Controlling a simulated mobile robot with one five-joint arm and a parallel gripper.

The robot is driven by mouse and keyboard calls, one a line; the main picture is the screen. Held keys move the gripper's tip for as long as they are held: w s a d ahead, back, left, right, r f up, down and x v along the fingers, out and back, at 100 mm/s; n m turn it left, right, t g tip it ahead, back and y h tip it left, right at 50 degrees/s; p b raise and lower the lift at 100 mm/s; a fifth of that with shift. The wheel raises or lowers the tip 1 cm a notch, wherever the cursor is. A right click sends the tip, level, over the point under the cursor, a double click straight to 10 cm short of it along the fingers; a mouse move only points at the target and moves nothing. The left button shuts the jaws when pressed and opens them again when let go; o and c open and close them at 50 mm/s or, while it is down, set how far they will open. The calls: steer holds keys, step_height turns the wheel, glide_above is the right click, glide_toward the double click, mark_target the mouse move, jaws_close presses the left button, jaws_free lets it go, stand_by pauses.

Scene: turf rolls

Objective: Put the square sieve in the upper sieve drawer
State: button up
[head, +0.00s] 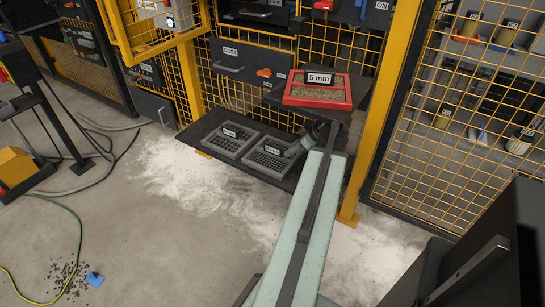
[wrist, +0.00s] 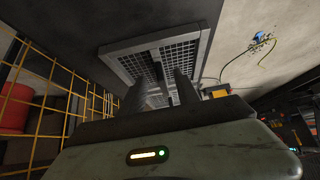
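Two grey, square-looking sieves with mesh grids and small white labels, a left one (head: 230,139) and a right one (head: 266,152), lie side by side on a dark lower tray (head: 205,123). The labels are too small to read surely. A red-framed sieve (head: 318,103) marked "5 mm" lies on a dark upper shelf or drawer (head: 356,92). My gripper (head: 298,147) is low at the right end of the right grey sieve. In the wrist view my gripper's fingers (wrist: 163,90) stand apart, with grey mesh (wrist: 182,55) beyond them. Contact cannot be told.
A yellow post (head: 383,110) and mesh fence (head: 440,110) stand right of the shelf. A drawer front marked "DUST" (head: 232,67) is behind the tray. White powder (head: 190,180) covers the floor. A blue object (head: 94,279) lies at lower left near a green hose (head: 80,235).

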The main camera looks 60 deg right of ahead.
mark_target(275, 146)
steer(key=w, duration=0.6)
steer(key=shift+d, duration=0.1)
steer(key=b+x, duration=0.4)
steer(key=x, duration=0.1)
steer(key=shift+f, duration=0.2)
steer(key=shift+r, duration=0.15)
jaws_close()
stand_by(0.7)
